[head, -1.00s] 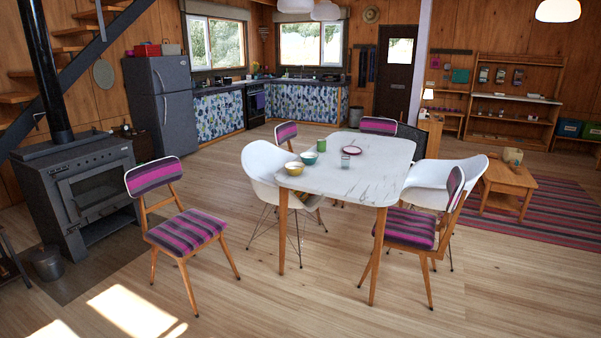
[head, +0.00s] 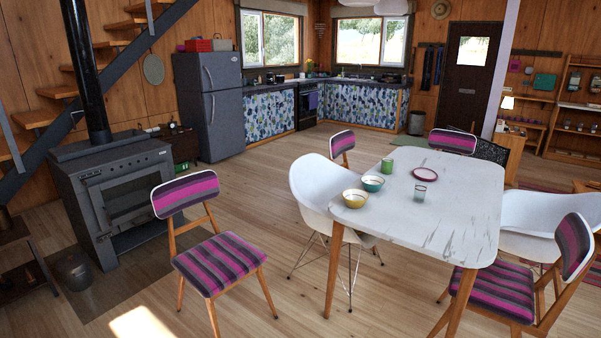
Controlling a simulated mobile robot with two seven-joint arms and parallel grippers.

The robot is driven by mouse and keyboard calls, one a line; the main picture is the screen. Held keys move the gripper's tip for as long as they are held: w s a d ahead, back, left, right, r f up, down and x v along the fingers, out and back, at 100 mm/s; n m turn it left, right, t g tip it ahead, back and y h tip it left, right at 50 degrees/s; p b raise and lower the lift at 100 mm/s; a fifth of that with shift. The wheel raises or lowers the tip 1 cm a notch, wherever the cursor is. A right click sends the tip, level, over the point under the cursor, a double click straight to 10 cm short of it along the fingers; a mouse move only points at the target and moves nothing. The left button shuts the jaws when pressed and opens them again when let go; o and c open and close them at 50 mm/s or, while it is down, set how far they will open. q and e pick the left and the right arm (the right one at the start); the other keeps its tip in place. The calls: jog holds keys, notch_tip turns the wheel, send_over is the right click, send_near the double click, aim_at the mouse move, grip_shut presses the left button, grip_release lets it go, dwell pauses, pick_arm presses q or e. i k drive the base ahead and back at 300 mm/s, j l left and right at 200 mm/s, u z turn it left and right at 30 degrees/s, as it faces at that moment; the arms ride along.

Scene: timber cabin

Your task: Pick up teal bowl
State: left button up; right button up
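The teal bowl (head: 373,184) sits upright on the white marble-look table (head: 440,235), near its left edge. A yellow bowl (head: 355,199) stands just in front of it and to its left. A green cup (head: 387,165) stands behind it, and a glass (head: 420,192) and a dark pink plate (head: 425,174) are to its right. Neither of my grippers shows in the head view.
A white shell chair (head: 318,190) stands at the table's left side, close to the bowls. A striped chair (head: 218,262) stands farther left, before a black stove (head: 115,195). Another striped chair (head: 520,290) is at the front right. Wooden floor (head: 290,300) is free between the left chair and table.

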aim_at(373, 183)
jog(key=i+z, duration=0.15)
jog(key=i, duration=0.55)
jog(key=i+j+z, duration=0.2)
jog(key=i, duration=0.5)
jog(key=i+z, duration=0.5)
jog(key=i+j+z, duration=0.25)
jog(key=i+z, duration=0.2)
jog(key=i, duration=0.15)
jog(key=i+j+z, duration=0.35)
jog(key=i+z, duration=0.15)
